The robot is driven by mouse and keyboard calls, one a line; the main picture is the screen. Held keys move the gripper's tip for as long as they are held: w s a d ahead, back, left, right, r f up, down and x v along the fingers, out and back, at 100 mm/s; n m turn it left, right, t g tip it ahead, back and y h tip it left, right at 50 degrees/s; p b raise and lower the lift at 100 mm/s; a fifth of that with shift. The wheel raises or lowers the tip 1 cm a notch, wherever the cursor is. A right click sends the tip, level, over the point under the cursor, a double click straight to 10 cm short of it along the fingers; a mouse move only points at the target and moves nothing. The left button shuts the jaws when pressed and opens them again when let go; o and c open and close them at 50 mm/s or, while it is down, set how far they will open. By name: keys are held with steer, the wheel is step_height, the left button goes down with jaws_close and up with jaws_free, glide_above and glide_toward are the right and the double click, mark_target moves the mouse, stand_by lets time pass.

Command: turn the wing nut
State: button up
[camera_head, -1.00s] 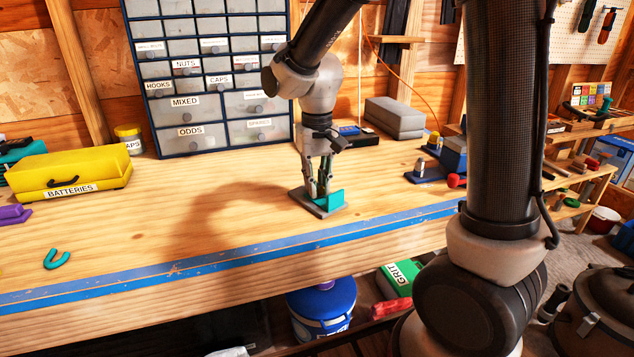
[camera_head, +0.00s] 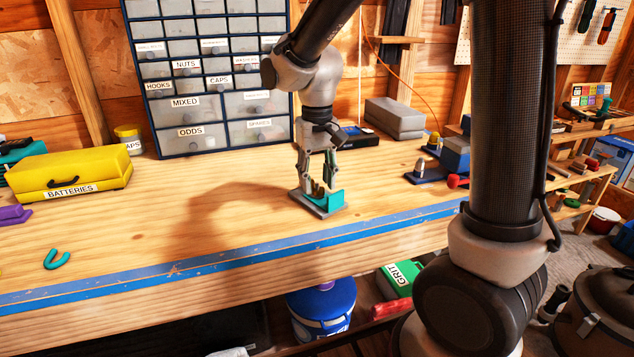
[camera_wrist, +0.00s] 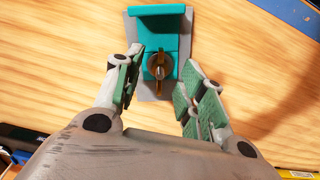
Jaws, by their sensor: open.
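The wing nut (camera_wrist: 159,67) is brass-coloured and sits on a teal block (camera_wrist: 159,22) fixed to a grey base plate. In the wrist view its wings run roughly up and down the picture. In the head view the teal block (camera_head: 336,198) and grey plate (camera_head: 317,207) stand near the bench's front edge. The wing nut is largely hidden there by the fingers. My gripper (camera_head: 319,188) points down over the plate. In the wrist view my gripper (camera_wrist: 154,84) is open, with one green-padded finger on each side of the wing nut, and gaps show between it and both fingers.
A yellow batteries case (camera_head: 72,170) lies at the left, with a teal U-shaped piece (camera_head: 57,259) in front. A labelled drawer cabinet (camera_head: 210,75) stands behind. A blue fixture (camera_head: 452,155) is to the right. The bench between case and plate is clear.

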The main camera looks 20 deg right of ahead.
step_height(320, 180, up, 11)
steer(key=shift+f, duration=0.2)
steer(key=shift+c, duration=1)
steer(key=d, duration=0.2)
steer(key=w+d+f+m, duration=0.1)
steer(key=d, duration=0.2)
steer(key=d+m, duration=0.1)
steer(key=d, duration=0.1)
steer(key=shift+w+d+f, duration=0.15)
steer(key=shift+w, duration=0.1)
jaws_close()
steer(key=d+f+m+g+y, duration=0.1)
steer(key=d+f+m+y, duration=0.15)
steer(key=d+m, duration=0.5)
steer(key=a+f+m, duration=0.2)
steer(key=a+f+m+y, duration=0.1)
steer(key=a+f, duration=0.1)
steer(key=f, duration=0.1)
steer(key=a+f+m, duration=0.2)
steer(key=shift+s+a+f+m+y, duration=0.35)
steer(key=shift+s, duration=0.05)
steer(key=shift+s+a, duration=0.2)
steer(key=shift+a, duration=0.45)
steer(key=shift+s+a, duration=0.15)
steer(key=shift+a, duration=0.45)
steer(key=shift+s+a, duration=0.15)
steer(key=shift+a, duration=0.55)
